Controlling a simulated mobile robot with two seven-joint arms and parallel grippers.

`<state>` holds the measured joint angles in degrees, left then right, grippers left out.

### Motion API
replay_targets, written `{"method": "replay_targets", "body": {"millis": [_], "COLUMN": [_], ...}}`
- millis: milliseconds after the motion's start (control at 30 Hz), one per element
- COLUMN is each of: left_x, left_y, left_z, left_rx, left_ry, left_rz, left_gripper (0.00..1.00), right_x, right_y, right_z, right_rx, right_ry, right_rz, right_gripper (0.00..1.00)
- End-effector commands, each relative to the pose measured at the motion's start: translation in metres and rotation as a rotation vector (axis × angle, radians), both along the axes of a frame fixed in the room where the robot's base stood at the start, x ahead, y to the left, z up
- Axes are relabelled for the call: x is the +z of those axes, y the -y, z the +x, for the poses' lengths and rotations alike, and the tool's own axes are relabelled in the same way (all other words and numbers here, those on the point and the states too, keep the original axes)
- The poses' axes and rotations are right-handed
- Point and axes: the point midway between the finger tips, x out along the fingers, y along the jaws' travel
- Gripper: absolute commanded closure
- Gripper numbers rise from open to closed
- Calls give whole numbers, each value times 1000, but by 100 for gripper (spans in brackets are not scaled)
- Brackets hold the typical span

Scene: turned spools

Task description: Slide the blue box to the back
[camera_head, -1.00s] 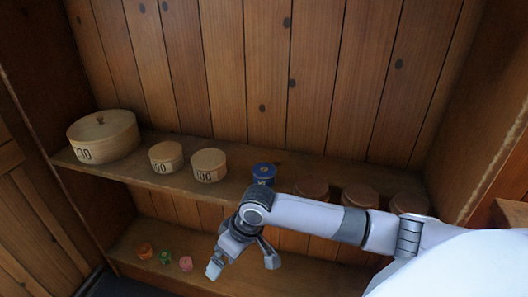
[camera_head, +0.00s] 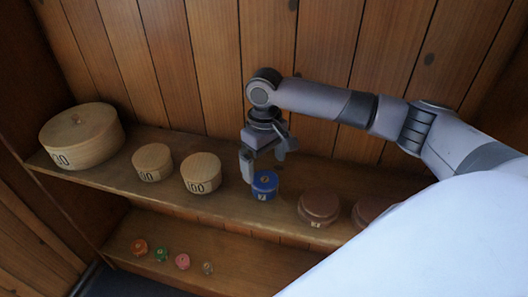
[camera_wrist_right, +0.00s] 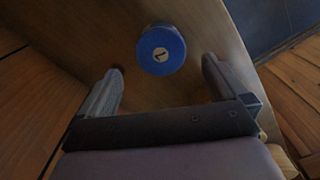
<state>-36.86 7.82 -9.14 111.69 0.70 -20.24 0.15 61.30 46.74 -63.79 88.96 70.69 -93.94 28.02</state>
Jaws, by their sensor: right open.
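The blue box (camera_head: 265,185) is a small round blue spool with a pale label on its front and a pale disc on top. It stands upright on the upper shelf (camera_head: 225,205), between a pale wooden box and a brown one. In the right wrist view the blue box (camera_wrist_right: 161,50) lies ahead, between the lines of the fingers and beyond their tips. My right gripper (camera_head: 265,168) is open and points down, just above and behind the blue box. It also shows in the right wrist view (camera_wrist_right: 160,85), with nothing between its fingers. My left gripper is out of view.
Pale round boxes (camera_head: 201,173) stand left of the blue box, the largest (camera_head: 81,136) at the far left. Brown round boxes (camera_head: 319,207) stand to its right. The plank back wall (camera_head: 215,60) rises behind. Small coloured spools (camera_head: 161,254) sit on the lower shelf.

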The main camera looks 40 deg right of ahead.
Motion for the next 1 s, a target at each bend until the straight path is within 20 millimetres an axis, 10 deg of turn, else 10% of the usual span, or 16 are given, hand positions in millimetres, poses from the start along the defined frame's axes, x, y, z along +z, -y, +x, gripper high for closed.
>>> {"method": "replay_targets", "body": {"millis": [367, 1000], "left_x": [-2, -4], "left_y": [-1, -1], "left_z": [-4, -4], "left_rx": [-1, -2], "left_ry": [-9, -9], "left_rz": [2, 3], "left_gripper": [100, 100], "right_x": [-3, -71], "right_y": [0, 0], "right_z": [0, 0], "right_rx": [0, 1], "right_ry": [0, 1], "right_rz": [0, -1], "right_gripper": [0, 0]}}
